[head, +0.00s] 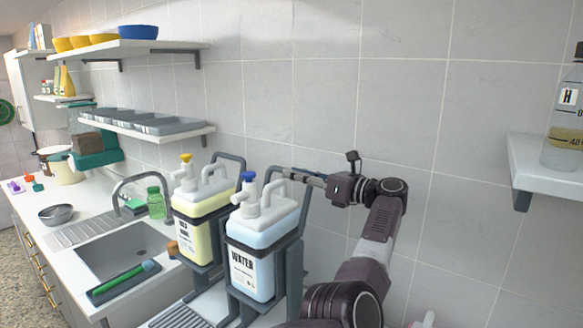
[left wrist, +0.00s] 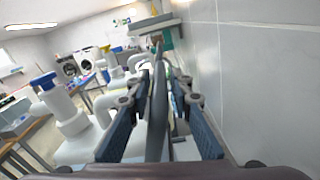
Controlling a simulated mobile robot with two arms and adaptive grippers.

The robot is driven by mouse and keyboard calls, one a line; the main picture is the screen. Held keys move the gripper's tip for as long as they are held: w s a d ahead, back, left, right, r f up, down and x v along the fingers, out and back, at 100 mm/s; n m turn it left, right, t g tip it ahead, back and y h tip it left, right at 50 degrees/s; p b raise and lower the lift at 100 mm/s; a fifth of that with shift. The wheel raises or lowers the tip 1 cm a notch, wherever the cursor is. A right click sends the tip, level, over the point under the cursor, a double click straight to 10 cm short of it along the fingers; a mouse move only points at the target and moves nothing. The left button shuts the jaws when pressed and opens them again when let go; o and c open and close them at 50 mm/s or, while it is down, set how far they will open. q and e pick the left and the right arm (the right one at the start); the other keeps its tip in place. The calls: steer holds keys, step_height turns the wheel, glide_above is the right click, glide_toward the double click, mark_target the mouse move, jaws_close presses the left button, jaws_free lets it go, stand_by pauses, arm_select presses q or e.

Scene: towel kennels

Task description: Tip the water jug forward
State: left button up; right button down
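The water jug (head: 262,232) is a white jug with pale blue liquid, a WATER label and a blue-topped spout. It sits roughly upright in a dark grey tilting cradle (head: 287,275) on the counter. The cradle has a grey bar handle (head: 309,197) behind the jug. My left gripper (head: 296,175) is at this handle, beside the jug's top. In the left wrist view the grey bar (left wrist: 157,115) runs between the two fingers, with gaps seeming to show on both sides. The jug's blue spout top (left wrist: 43,81) shows at left there. My right gripper is not in view.
A yellow-liquid jug (head: 199,222) in a similar cradle stands left of the water jug. Further left are a sink (head: 125,250), a green bottle (head: 155,203) and a bowl (head: 57,214). The tiled wall is close behind; a shelf (head: 545,165) with a bottle is at right.

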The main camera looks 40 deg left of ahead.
arm_select(q)
steer(key=shift+a, duration=0.8)
steer(key=shift+c, duration=0.5)
steer(key=shift+s, duration=0.1)
jaws_close()
